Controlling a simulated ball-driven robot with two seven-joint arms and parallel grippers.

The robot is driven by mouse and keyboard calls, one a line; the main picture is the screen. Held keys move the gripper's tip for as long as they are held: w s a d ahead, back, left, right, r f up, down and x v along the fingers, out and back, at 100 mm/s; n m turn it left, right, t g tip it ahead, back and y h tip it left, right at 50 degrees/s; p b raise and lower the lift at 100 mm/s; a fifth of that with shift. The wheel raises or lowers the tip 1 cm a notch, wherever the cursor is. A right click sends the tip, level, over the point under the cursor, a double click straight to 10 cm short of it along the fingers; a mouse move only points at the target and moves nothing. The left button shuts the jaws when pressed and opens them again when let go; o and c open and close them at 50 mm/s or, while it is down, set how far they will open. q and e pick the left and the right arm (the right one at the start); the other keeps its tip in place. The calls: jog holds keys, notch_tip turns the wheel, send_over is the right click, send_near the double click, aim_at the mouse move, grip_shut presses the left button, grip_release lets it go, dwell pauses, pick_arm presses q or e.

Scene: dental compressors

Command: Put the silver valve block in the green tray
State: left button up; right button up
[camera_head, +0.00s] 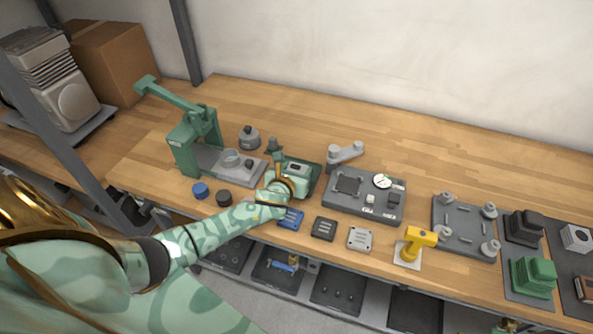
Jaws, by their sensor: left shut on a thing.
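The dark green tray (316,174) lies on the bench between the green press and the grey gauge plate. My left gripper (288,178) is over the tray's left part, and its hand covers much of it. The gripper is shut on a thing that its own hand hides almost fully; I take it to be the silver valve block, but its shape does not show. I cannot tell whether it touches the tray floor. My right gripper is not in view.
The green press (184,150) stands left of the tray, the gauge plate (340,203) right. Blue and black caps, small blocks and a yellow-handled tool (420,237) line the front edge. A grey fixture (465,230) is farther right. The bench's back strip is clear.

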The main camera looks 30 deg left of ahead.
pick_arm(q)
jog(key=o, duration=1.1)
jog(key=shift+c, duration=0.2)
jog(key=shift+o, duration=0.2)
jog(key=shift+r, duration=0.1)
jog(key=p+v, duration=0.4)
jog(key=v, duration=0.7)
jog(key=shift+s+d+r, duration=0.15)
jog(key=shift+s, duration=0.3)
